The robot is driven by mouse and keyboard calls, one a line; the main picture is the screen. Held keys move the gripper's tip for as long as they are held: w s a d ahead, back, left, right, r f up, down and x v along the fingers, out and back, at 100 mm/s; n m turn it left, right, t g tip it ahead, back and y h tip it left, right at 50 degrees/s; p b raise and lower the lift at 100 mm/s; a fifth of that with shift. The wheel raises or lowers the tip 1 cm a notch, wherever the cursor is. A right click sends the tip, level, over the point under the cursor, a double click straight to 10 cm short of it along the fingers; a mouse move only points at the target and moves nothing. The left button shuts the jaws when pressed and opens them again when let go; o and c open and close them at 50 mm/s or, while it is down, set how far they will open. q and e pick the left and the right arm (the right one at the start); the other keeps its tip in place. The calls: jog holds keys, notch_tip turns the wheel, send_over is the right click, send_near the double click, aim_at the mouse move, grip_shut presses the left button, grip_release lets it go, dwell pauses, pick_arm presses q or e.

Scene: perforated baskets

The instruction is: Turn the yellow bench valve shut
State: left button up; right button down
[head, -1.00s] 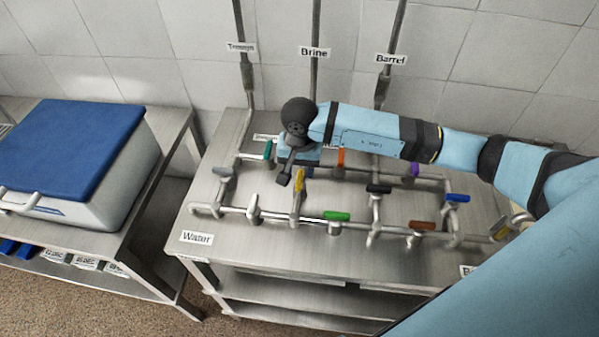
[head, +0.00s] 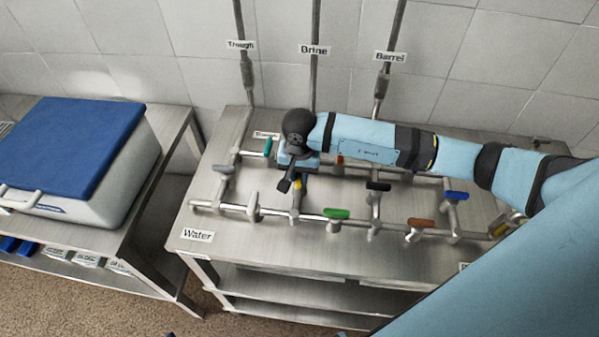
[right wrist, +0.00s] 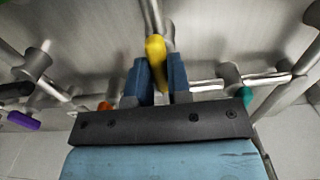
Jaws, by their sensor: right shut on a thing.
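The yellow valve handle (right wrist: 156,50) sits between the two blue fingers of my right gripper (right wrist: 160,78) in the right wrist view. The gripper is shut on it. In the head view only a small part of the yellow handle (head: 298,182) shows beneath my right gripper (head: 291,182); the rest is hidden by the gripper and wrist. The valve is on the pipework over the steel bench (head: 205,232), between the white valve (head: 254,204) and the green valve (head: 336,213).
Other handles stand close by: grey (head: 223,169), teal (head: 268,147), black (head: 378,186), brown (head: 421,222) and blue (head: 456,195). A cooler with a blue lid (head: 75,145) stands on the left table. Vertical pipes run up the tiled wall behind.

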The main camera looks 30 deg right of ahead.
jog(key=m+b, duration=0.4)
jog(key=shift+f+m, duration=0.15)
jog(key=shift+m, duration=0.25)
jog(key=m+b, duration=0.2)
jog(key=m, duration=0.2)
jog(key=shift+m+b, duration=0.3)
jog(key=shift+b, duration=0.1)
jog(key=m+b, duration=0.2)
jog(key=m, duration=0.1)
jog(key=shift+m, duration=0.3)
jog(key=shift+m+b, duration=0.3)
jog(key=shift+m, duration=0.6)
jog(key=shift+m+b, duration=0.45)
jog(key=shift+m, duration=0.75)
jog(key=shift+r+m, duration=0.2)
jog(key=shift+m, duration=0.2)
